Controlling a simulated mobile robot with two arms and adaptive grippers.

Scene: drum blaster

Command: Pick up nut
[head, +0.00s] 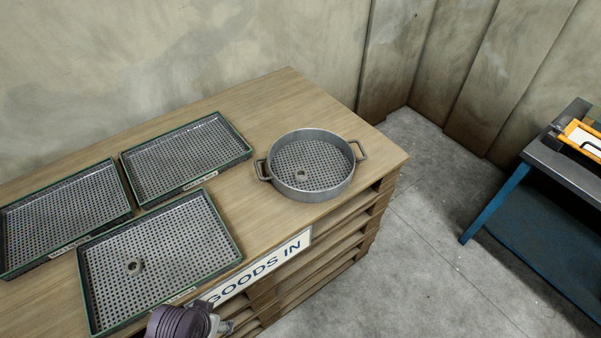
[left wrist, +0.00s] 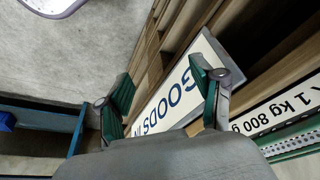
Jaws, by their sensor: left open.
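A small grey nut (head: 133,267) lies in the front perforated tray (head: 215,222) on the wooden bench, in the head view. Another small nut-like ring (head: 301,174) lies inside the round metal basket (head: 318,193). My left gripper (head: 222,322) shows at the bottom edge of the head view, in front of the bench and to the right of the tray nut. In the left wrist view my left gripper (left wrist: 161,72) has its green-padded fingers apart with nothing held between them. No nut shows in that view. My right gripper is not in view.
Two more perforated trays, one at left (head: 124,214) and one behind (head: 184,191), stand on the bench (head: 270,100). A "GOODS IN" sign (head: 258,270) is on its front edge. A blue-legged table (head: 486,209) stands at right, with open floor between.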

